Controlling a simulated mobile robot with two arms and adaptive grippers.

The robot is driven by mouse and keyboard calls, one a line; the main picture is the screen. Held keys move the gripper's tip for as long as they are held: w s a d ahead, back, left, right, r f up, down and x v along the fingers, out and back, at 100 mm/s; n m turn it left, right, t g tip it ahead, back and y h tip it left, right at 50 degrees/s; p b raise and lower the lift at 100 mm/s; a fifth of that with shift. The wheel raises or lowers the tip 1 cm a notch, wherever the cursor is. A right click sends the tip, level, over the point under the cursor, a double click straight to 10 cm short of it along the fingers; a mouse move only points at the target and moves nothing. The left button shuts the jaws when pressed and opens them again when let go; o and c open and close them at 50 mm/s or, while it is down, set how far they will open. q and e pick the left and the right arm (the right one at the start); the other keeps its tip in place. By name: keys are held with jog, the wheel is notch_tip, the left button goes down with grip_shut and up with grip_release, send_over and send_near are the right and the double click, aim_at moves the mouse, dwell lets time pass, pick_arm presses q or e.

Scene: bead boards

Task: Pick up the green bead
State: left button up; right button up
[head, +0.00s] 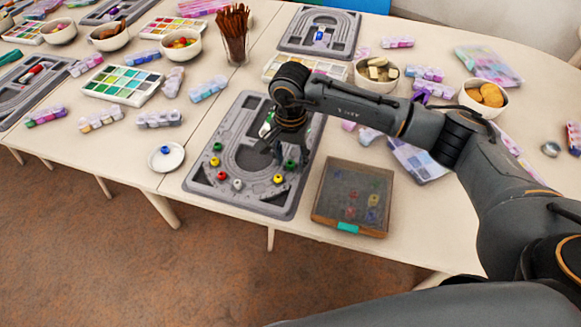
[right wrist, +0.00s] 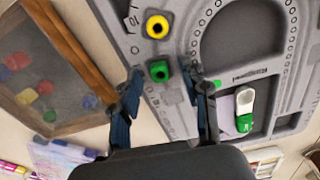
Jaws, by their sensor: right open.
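A green bead (right wrist: 160,71) sits on the grey bead board (head: 205,182), beside a yellow bead (right wrist: 157,26). In the head view this green bead (head: 290,165) is near the board's right edge, just below my right gripper (head: 284,154). In the right wrist view the gripper (right wrist: 164,79) is open, with one finger on each side of the green bead; I cannot tell whether they touch it. Another green bead (head: 217,147) lies at the board's left side. My left gripper is not in view.
A brown-rimmed box (head: 322,216) with several beads stands right of the board. A white and green item (right wrist: 244,108) lies in a board recess. A small white dish (head: 155,163) holding a blue bead is to the left. A cup of brown sticks (head: 234,40) stands behind.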

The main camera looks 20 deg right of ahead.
jog(key=shift+f, duration=0.1)
jog(key=c, duration=0.7)
jog(key=shift+c, duration=0.2)
